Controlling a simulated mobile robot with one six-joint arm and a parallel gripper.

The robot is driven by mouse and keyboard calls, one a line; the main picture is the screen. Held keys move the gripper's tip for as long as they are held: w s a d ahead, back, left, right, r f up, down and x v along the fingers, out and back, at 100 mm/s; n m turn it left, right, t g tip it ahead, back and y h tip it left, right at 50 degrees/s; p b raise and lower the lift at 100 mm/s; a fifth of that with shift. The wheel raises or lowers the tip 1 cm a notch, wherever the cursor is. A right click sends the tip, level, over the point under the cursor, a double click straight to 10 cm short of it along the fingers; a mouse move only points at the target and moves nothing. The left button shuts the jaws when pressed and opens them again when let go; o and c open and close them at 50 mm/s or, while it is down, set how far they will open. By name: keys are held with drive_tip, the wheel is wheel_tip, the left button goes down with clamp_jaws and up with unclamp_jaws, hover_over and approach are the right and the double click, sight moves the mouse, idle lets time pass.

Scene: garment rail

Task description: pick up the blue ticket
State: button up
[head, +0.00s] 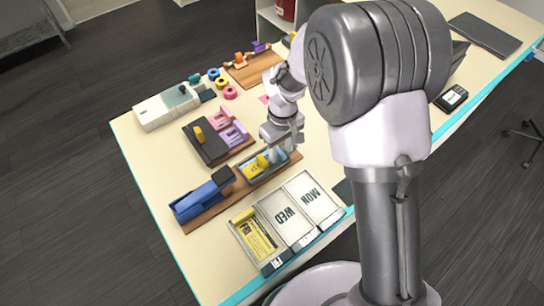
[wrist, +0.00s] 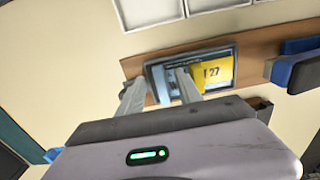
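A shallow dark-rimmed tray (wrist: 226,46) sits on a wooden board. In it, a pale blue ticket (wrist: 163,84) lies at the left and a yellow ticket (wrist: 213,73) marked 27 at the right. My gripper (wrist: 161,76) is open over the tray's left part in the wrist view, its fingers either side of the blue ticket. I cannot tell whether they touch it. In the head view my gripper (head: 284,148) is low over the tray's right end, and the yellow ticket (head: 257,164) shows at its left. The gripper partly hides the blue ticket there.
A blue stapler-like tool (head: 202,198) stands left of the tray on the board. Day-marked trays (head: 286,219) line the table's front edge. A dark block with pink pieces (head: 207,143) and a pale machine (head: 166,107) stand behind. Some table at the left is bare.

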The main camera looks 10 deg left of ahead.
clamp_jaws()
wheel_tip(320, 180, up, 15)
drive_tip(key=p, duration=0.7)
